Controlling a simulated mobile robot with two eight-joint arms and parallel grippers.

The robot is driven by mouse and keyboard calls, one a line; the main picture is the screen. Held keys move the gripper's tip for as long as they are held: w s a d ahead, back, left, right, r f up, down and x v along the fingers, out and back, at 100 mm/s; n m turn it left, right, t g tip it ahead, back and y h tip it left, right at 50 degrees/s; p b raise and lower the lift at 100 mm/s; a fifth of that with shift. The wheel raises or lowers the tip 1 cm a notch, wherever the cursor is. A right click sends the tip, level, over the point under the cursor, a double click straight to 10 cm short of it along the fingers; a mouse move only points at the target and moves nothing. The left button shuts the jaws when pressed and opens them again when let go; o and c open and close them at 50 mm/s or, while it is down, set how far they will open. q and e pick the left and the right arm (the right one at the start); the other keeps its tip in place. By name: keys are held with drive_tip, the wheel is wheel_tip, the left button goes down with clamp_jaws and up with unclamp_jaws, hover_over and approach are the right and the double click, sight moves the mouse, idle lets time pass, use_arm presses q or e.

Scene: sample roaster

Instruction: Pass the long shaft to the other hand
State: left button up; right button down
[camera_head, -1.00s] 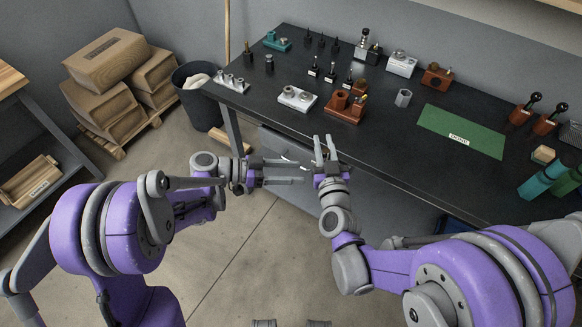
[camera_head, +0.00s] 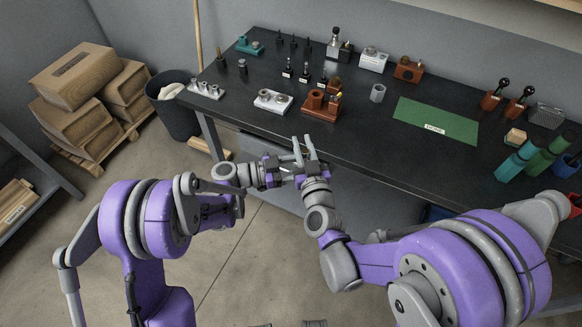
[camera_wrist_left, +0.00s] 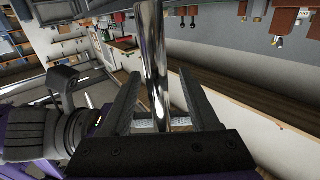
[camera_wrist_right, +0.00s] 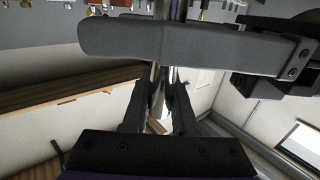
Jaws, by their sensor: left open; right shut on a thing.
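The long shaft (camera_wrist_left: 153,55) is a shiny metal rod. In the left wrist view it stands between the two fingers of my open left gripper (camera_wrist_left: 160,95), with a gap on either side. My right gripper (camera_wrist_right: 160,90) is shut on the shaft, whose bright metal (camera_wrist_right: 167,75) shows only in part in the right wrist view. A dark grey finger of my left gripper crosses in front there and hides some of it. In the head view my left gripper (camera_head: 283,172) meets my right gripper (camera_head: 304,155) before the bench; the shaft is mostly hidden there.
The dark workbench (camera_head: 400,165) is just beyond the grippers. It carries a brown block (camera_head: 322,106), a white block (camera_head: 272,101), a green mat (camera_head: 437,120) and several tools. A dark bin (camera_head: 175,112) and stacked boxes (camera_head: 85,90) stand left. The floor before the bench is clear.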

use_arm(q)
drive_tip(key=shift+w+d, duration=0.1)
drive_tip(key=shift+d, duration=0.95)
clamp_jaws()
drive_tip(key=shift+w, duration=0.15)
use_arm(e)
drive_tip(key=shift+s, duration=0.1)
idle(0.4)
drive_tip(key=c, duration=0.6)
unclamp_jaws()
